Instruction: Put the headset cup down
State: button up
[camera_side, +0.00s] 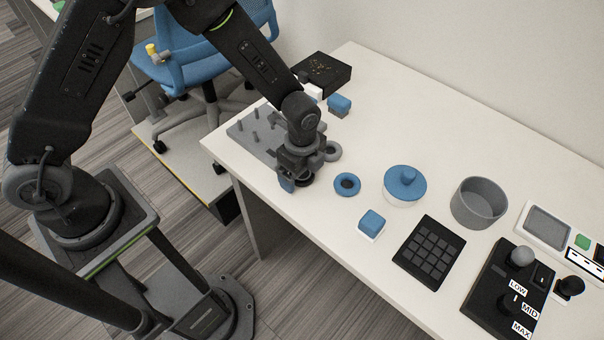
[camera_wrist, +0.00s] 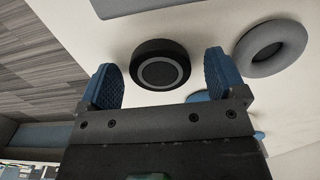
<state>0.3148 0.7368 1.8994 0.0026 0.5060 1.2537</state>
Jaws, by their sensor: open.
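The headset cup (camera_wrist: 160,66) is a round black piece with a grey ring on its face. In the wrist view it sits on the white table between my two blue fingers, with a gap on each side. My gripper (camera_wrist: 162,78) is open around it and holds nothing. In the side view my gripper (camera_side: 296,182) is low at the table's front edge. Only a dark bit of the cup (camera_side: 308,181) shows there beside the finger, the rest being hidden.
A grey ear cushion (camera_wrist: 272,47) lies close beside my right-hand finger in the wrist view. A grey pegged plate (camera_side: 244,131), a blue ring (camera_side: 347,184), a blue-lidded dish (camera_side: 405,184), a grey bowl (camera_side: 479,203) and a black keypad (camera_side: 429,252) stand around.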

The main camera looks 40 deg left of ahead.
jog(key=shift+f, duration=0.1)
jog(key=shift+c, duration=0.3)
jog(key=c, duration=1.1)
jog(key=shift+o, duration=0.2)
jog(key=shift+r, duration=0.3)
notch_tip(320, 180, up, 4)
jog(key=shift+f, duration=0.2)
jog(key=s+a+r, duration=0.2)
jog(key=a+r, duration=0.3)
jog(key=a, duration=0.9)
jog(key=s+a+r, duration=0.1)
jog(key=a+r, duration=0.3)
jog(key=a, duration=0.9)
send_over(257, 129)
notch_tip(257, 129, down, 7)
jog(key=shift+r, duration=0.15)
jog(key=shift+f, duration=2)
